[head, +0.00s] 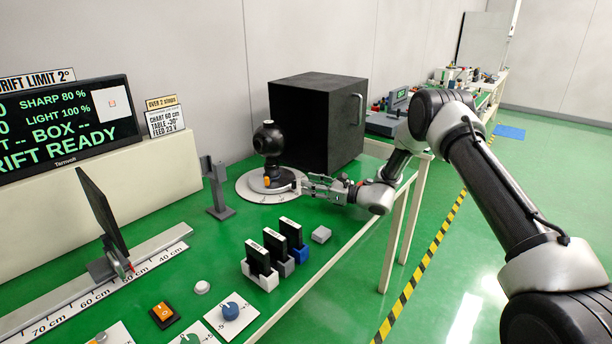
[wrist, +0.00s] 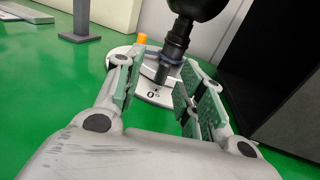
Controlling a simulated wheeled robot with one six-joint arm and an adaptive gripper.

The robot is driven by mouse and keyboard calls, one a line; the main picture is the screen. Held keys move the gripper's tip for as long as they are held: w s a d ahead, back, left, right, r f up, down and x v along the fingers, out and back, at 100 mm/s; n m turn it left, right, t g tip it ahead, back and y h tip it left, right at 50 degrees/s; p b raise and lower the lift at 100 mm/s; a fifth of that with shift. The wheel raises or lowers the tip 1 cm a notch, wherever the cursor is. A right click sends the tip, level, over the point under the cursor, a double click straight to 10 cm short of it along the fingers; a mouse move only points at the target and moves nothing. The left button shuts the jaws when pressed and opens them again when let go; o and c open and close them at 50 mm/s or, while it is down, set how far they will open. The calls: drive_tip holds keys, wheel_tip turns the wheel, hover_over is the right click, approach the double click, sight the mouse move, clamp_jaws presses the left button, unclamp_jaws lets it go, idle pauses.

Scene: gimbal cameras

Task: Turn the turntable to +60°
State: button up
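The turntable (head: 247,188) is a pale round disc on the green bench; it also shows in the wrist view (wrist: 145,92), with a "0" mark near its front. A black gimbal camera (head: 268,140) stands upright on it; its lower post (wrist: 172,58) shows between my fingers in the wrist view. A small orange peg (head: 267,181) is at the disc; in the wrist view the peg (wrist: 142,38) is beyond the left finger. My gripper (head: 301,184) is at the disc's right edge. In the wrist view my gripper (wrist: 160,68) has its fingers apart. I cannot tell whether they touch anything.
A large black box (head: 318,122) stands right behind the turntable. A grey stand (head: 217,190) is to its left. A screen (head: 60,125) is at left.

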sight(294, 179)
drive_tip(key=shift+w+f+m+t, duration=0.3)
drive_tip(key=shift+w+f, duration=0.2)
drive_tip(key=shift+w+a, duration=0.25)
drive_tip(key=x, duration=0.6)
drive_tip(key=shift+w+a, duration=0.15)
drive_tip(key=shift+a, duration=0.2)
clamp_jaws()
